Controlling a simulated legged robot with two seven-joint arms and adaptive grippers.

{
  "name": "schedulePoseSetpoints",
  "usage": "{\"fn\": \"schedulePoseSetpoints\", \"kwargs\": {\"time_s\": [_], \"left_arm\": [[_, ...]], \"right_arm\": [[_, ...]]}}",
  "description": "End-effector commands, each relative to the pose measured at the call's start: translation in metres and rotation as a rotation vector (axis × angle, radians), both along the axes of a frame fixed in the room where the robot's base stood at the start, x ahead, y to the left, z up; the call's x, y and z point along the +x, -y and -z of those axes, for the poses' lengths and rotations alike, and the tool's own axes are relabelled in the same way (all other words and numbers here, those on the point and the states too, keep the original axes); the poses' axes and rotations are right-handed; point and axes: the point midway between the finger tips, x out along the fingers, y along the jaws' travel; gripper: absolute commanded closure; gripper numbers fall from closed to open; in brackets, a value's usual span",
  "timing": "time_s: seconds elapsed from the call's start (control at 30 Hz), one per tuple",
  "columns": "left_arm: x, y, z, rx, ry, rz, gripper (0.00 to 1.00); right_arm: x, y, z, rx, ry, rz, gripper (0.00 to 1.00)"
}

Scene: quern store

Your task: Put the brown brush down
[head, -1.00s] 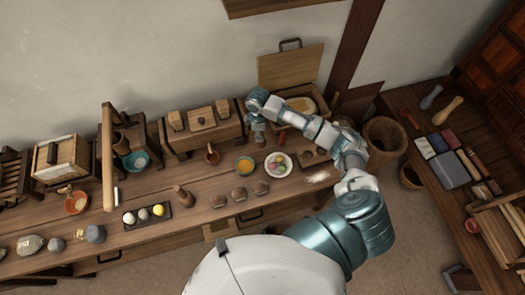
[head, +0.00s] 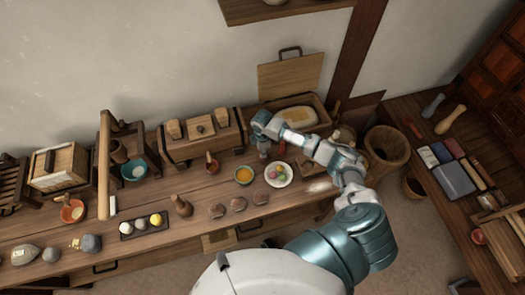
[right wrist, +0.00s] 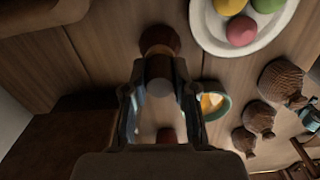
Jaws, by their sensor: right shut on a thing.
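My right gripper (head: 263,150) is over the back part of the long wooden table, just behind the plate of coloured balls. In the right wrist view, its two fingers (right wrist: 161,100) are closed on the brown brush (right wrist: 160,40), whose rounded brown end shows beyond the fingertips. The fingers and the wrist hide the rest of the brush. In the head view the brush is mostly hidden by the gripper. I cannot tell whether it touches the table. My left gripper is not in view.
The plate (head: 287,183) and a teal bowl with yellow contents (head: 244,175) stand close in front. Several brown lumps (head: 238,203) lie nearer the table's front edge. A wooden chest (head: 202,143) stands left, an open box (head: 318,103) behind. Bare planks (head: 205,192) show left of the bowl.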

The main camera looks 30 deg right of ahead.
Motion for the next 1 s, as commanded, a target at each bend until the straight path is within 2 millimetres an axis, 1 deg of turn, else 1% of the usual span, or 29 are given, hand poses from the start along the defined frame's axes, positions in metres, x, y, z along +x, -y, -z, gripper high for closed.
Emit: {"fn": "schedulePoseSetpoints", "kwargs": {"time_s": [0.03,0.1,0.13,0.17,0.2,0.5,0.57,0.63,0.77,0.83,0.9,1.0], "left_arm": [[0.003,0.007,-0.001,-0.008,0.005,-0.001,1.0],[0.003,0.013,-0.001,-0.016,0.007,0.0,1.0],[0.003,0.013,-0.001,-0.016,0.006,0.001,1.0],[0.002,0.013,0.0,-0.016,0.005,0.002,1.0],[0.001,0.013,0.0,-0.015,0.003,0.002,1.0],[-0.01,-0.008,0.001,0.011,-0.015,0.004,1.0],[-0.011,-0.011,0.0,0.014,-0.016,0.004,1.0],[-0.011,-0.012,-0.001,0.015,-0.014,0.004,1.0],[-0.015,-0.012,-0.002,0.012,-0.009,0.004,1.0],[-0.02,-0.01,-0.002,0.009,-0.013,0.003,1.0],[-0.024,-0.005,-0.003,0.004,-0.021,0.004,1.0],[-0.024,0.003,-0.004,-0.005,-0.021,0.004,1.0]], "right_arm": [[-0.001,0.0,0.001,-0.003,-0.001,0.0,1.0],[-0.001,-0.001,0.001,-0.005,-0.002,0.0,1.0],[-0.001,-0.002,0.0,-0.006,-0.002,0.0,0.66],[-0.001,-0.002,0.0,-0.007,-0.002,0.0,0.58],[0.0,-0.003,0.0,-0.007,-0.002,0.0,0.48],[-0.001,0.0,0.0,-0.003,-0.002,0.0,0.48],[-0.001,0.0,-0.003,-0.003,-0.001,0.0,0.48],[0.0,0.001,-0.01,-0.002,-0.001,0.0,0.48],[0.0,0.001,-0.036,-0.001,0.003,-0.001,0.48],[0.0,0.0,-0.052,-0.002,0.003,-0.001,0.48],[0.001,0.0,-0.069,-0.002,0.004,-0.001,0.48],[0.0,-0.001,-0.09,-0.003,0.002,-0.001,0.48]]}}
